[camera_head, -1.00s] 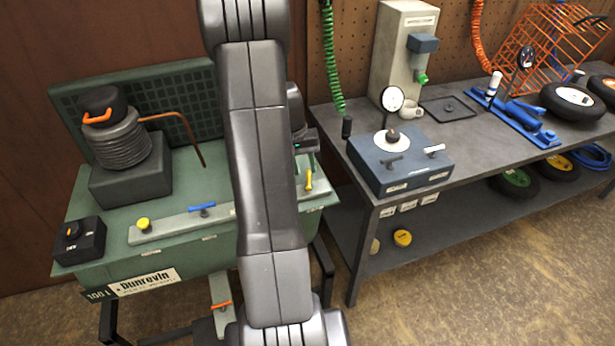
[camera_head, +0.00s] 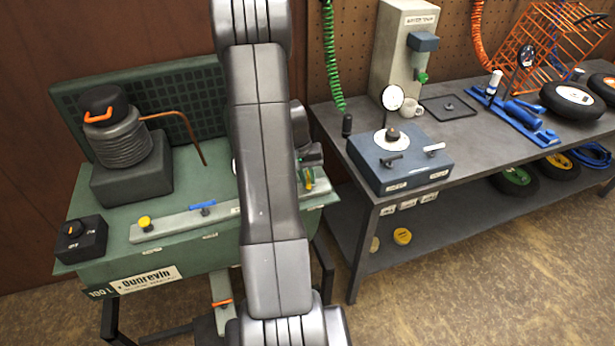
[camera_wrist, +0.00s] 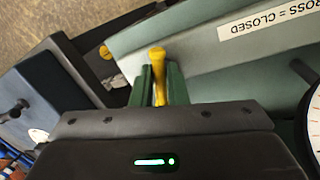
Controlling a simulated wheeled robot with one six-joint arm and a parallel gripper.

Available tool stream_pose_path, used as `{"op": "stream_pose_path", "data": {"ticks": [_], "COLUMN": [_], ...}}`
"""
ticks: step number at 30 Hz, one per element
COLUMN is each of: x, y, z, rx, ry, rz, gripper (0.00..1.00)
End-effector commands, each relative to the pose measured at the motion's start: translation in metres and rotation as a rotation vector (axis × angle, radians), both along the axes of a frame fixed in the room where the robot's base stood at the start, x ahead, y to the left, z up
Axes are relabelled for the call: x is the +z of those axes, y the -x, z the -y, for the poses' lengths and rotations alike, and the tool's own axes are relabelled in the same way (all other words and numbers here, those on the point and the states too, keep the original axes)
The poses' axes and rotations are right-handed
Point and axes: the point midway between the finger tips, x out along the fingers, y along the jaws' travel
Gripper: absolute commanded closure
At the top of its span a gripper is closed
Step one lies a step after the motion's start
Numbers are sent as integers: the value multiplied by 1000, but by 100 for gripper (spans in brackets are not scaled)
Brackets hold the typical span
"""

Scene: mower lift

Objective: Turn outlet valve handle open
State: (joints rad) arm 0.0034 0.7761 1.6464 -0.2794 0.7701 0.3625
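A yellow valve handle (camera_head: 308,186) stands at the right end of the grey-green strip on the green bench. In the wrist view its yellow bar (camera_wrist: 158,75) points away between the two green fingers of my gripper (camera_wrist: 160,88). The fingers lie close along both sides of the handle; whether they press on it I cannot tell. In the head view my gripper (camera_head: 308,172) is down at the handle, partly hidden by my arm. A label reading "...ROSS = CLOSED" (camera_wrist: 265,20) lies beside it. A blue handle (camera_head: 203,206) lies along the strip further left.
A yellow knob (camera_head: 145,223), a black switch box (camera_head: 80,240) and a dark coiled unit (camera_head: 122,140) with a copper pipe are on the bench. To the right, a grey workbench (camera_head: 470,135) carries a blue gauge box (camera_head: 400,165). A green hose (camera_head: 333,70) hangs between.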

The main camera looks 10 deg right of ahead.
Motion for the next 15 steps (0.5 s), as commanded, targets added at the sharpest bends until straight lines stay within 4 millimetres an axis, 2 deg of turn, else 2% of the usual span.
{"op": "stream_pose_path", "data": {"ticks": [5,15], "x": [-2,-1], "y": [0,1], "z": [1,3], "rx": [50,323], "ry": [0,1], "rz": [1,2], "gripper": [100,100]}}
